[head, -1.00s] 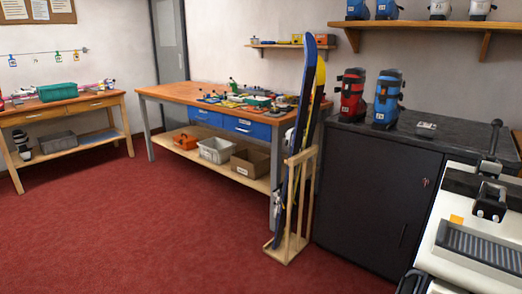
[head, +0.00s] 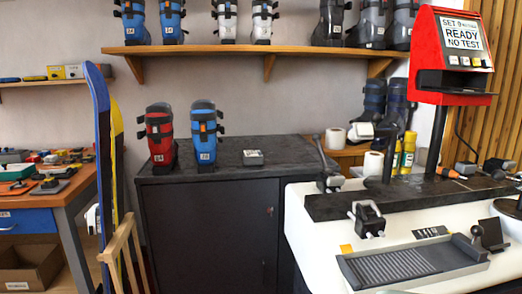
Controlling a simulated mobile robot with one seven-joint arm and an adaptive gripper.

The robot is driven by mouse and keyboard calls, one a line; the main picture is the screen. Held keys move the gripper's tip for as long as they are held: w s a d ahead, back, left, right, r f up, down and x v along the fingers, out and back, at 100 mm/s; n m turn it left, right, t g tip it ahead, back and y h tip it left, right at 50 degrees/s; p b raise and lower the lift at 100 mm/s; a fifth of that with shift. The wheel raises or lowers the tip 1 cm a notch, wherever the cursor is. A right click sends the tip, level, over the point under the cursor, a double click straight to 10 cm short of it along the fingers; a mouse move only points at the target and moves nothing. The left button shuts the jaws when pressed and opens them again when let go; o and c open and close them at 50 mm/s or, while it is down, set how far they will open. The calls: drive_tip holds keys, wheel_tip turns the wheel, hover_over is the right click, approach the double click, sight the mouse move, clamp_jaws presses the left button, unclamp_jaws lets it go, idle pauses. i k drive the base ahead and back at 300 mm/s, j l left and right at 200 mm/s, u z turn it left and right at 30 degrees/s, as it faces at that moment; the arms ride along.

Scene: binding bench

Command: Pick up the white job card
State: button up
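I cannot make out a white job card for certain in the head view. The pale panel (head: 462,34) on the red machine reads "SET READY NO TEST" and looks like a part of that machine. A small grey block with a pale label (head: 253,157) lies on the dark cabinet top. My gripper is not in view.
A red and a blue ski boot (head: 206,135) stand on the dark cabinet (head: 210,225). A white bench (head: 318,235) with a grey ribbed tray (head: 395,265) fills the lower right. Skis (head: 103,140) in a wooden rack stand at left, before the cluttered workbench (head: 75,190).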

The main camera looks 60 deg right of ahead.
sight(256, 152)
drive_tip(key=i+z, duration=0.6)
drive_tip(key=z, duration=0.2)
drive_tip(key=i+z, duration=0.4)
drive_tip(key=i+l+z, duration=0.1)
drive_tip(key=z, duration=0.25)
drive_tip(key=i+z, duration=0.5)
drive_tip(key=z, duration=0.25)
